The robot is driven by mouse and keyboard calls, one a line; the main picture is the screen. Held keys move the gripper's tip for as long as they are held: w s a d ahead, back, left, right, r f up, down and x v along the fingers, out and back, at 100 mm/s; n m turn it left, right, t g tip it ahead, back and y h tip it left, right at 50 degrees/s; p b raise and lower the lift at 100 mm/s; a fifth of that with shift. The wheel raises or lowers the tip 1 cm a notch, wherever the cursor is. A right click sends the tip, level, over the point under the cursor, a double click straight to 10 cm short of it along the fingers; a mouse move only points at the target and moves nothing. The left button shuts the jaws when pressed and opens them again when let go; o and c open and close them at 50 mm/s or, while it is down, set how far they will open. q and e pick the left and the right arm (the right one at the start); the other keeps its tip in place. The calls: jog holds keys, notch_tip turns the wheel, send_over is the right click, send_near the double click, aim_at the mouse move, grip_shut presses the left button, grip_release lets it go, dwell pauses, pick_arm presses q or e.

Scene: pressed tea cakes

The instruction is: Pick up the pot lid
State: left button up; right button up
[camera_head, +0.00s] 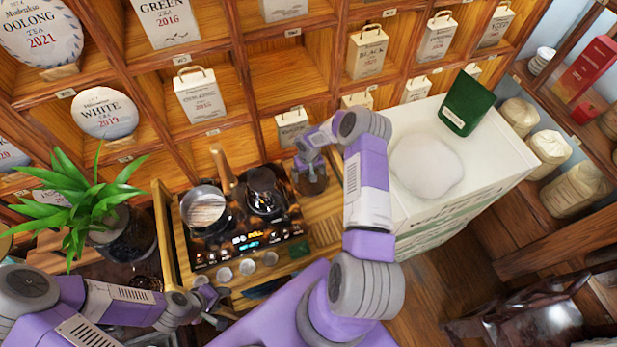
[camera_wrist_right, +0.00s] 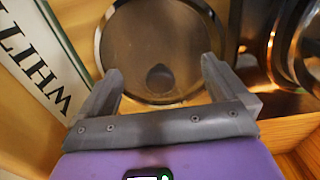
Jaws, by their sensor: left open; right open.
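The pot lid (camera_wrist_right: 150,40) is a round brownish disc with a shiny metal rim and a small dark knob (camera_wrist_right: 160,77) in its middle. My right gripper (camera_wrist_right: 160,80) is open, its two fingers at either side of the knob in the wrist view, apart from it. In the head view the right gripper (camera_head: 309,160) points down over the dark round lid (camera_head: 312,186), which it partly hides, right of the cooker. My left gripper (camera_head: 212,306) is open and empty at the front left, near the small cups.
A cooker (camera_head: 250,243) holds a metal pot (camera_head: 205,207) and a dark kettle (camera_head: 262,190). Several small cups (camera_head: 247,266) stand in front. A potted plant (camera_head: 85,210) is at left. A white box stack (camera_head: 480,160) is close to my right arm, with shelves behind.

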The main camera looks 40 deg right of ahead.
jog(key=shift+s+a, duration=0.1)
jog(key=shift+s, duration=0.05)
grip_shut()
dwell(0.4)
